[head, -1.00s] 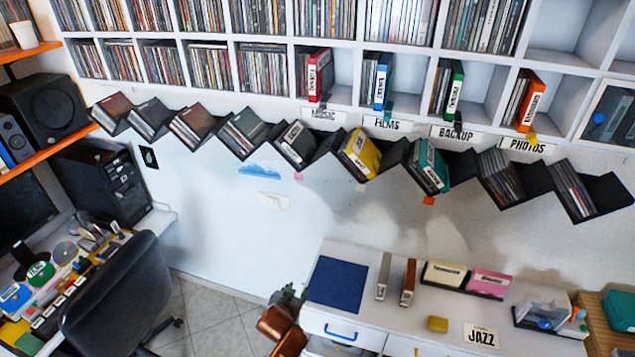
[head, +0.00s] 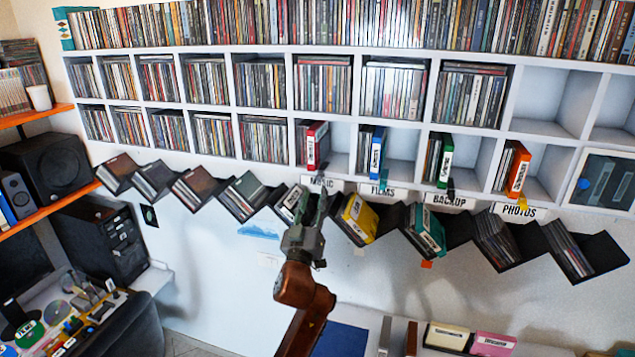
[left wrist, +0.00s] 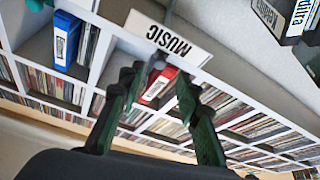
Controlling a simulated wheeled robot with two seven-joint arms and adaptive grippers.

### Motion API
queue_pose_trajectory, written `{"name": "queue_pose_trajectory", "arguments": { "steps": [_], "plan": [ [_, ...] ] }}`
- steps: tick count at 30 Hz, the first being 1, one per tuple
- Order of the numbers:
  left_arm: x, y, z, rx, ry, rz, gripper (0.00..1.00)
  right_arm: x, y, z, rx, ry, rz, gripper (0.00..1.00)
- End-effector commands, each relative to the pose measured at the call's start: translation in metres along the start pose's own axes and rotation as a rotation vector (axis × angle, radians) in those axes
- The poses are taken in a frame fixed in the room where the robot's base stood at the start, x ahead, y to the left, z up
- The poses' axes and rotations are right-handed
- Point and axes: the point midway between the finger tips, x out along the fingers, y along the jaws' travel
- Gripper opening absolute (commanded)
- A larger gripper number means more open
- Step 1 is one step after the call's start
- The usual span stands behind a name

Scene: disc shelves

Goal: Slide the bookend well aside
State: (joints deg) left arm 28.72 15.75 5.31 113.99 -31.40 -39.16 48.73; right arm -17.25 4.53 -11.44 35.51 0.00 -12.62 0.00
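An upright red bookend-like block (head: 313,148) with a white label stands at the right end of a short row of discs, above the MUSIC label (head: 321,184). Similar blue (head: 376,155), green (head: 445,162) and orange (head: 518,170) blocks stand in the compartments to the right. Which one is the task's bookend is not marked. My left gripper (head: 313,198) is below the MUSIC label, in front of the zigzag shelf. In the left wrist view its fingers (left wrist: 157,88) are apart and empty, with the red block (left wrist: 158,86) visible between them. A small grey tab (left wrist: 157,66) shows by the label. My right gripper is out of view.
The black zigzag shelf (head: 463,222) with tilted disc stacks runs below the compartments. Bare space lies right of the red block (head: 340,140) in its compartment. A glass-fronted box (head: 605,182) is at the far right. A desk with speakers is at left.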

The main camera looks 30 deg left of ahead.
Motion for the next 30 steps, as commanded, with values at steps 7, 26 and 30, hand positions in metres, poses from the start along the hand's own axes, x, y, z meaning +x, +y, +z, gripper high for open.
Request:
{"name": "queue_pose_trajectory", "arguments": {
  "steps": [7, 26, 30],
  "plan": [
    [0.040, 0.001, -0.002, 0.003, 0.000, -0.001, 0.31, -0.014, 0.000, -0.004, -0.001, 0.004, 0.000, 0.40],
    [0.056, 0.000, 0.000, 0.002, -0.001, 0.000, 0.22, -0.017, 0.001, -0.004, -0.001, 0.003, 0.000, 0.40],
    [0.056, 0.000, 0.000, 0.001, -0.002, 0.000, 0.12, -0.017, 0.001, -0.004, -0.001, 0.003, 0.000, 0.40]
  ]
}}
